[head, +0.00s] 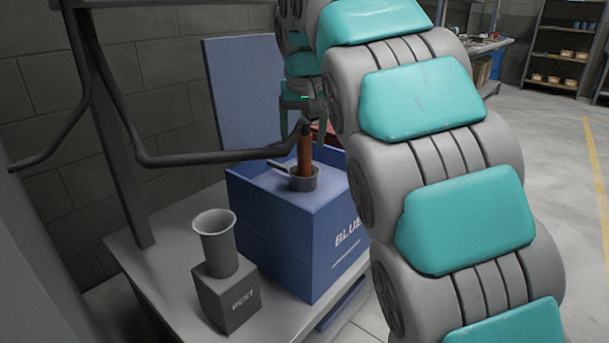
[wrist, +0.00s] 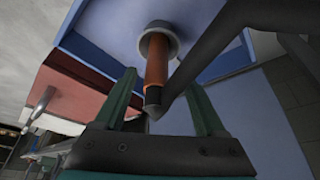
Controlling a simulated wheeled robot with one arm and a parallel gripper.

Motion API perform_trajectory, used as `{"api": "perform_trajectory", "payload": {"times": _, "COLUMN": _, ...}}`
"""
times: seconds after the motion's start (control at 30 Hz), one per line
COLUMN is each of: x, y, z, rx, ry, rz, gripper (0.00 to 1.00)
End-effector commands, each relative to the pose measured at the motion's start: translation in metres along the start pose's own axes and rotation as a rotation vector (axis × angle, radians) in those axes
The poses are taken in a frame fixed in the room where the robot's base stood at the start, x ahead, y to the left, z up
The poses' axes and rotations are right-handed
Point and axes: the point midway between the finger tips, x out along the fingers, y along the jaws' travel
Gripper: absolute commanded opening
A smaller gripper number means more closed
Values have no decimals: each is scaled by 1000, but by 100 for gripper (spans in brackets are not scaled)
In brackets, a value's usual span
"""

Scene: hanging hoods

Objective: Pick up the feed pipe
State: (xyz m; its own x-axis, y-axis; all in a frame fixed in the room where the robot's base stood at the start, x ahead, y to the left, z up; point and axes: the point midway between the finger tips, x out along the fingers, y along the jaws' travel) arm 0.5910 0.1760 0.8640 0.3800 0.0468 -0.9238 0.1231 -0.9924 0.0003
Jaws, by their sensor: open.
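An orange-brown pipe with a dark top end, which I take as the feed pipe (head: 305,152), stands upright in a grey round socket (head: 304,180) on the blue box (head: 290,235). My gripper (head: 304,100) is at the pipe's top, partly hidden by my arm in the head view. In the wrist view my gripper (wrist: 160,78) is open, with one green finger on each side of the pipe (wrist: 157,62). Visible gaps separate the fingers from the pipe. A dark bent bar (wrist: 205,60) runs close beside the pipe's dark end; I cannot tell if they touch.
A grey flared cup (head: 219,262) stands on a block marked REST (head: 228,296) on the grey table (head: 165,265). A dark frame post (head: 115,150) rises at the left. A blue panel (head: 243,90) stands behind, and a red box (wrist: 75,90) is beside the blue one.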

Motion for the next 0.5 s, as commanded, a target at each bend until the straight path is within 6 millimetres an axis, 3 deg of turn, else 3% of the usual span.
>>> {"api": "perform_trajectory", "payload": {"times": 0.5, "x": 49, "y": 4, "z": 4, "rx": 1, "ry": -2, "rz": 1, "gripper": 72}}
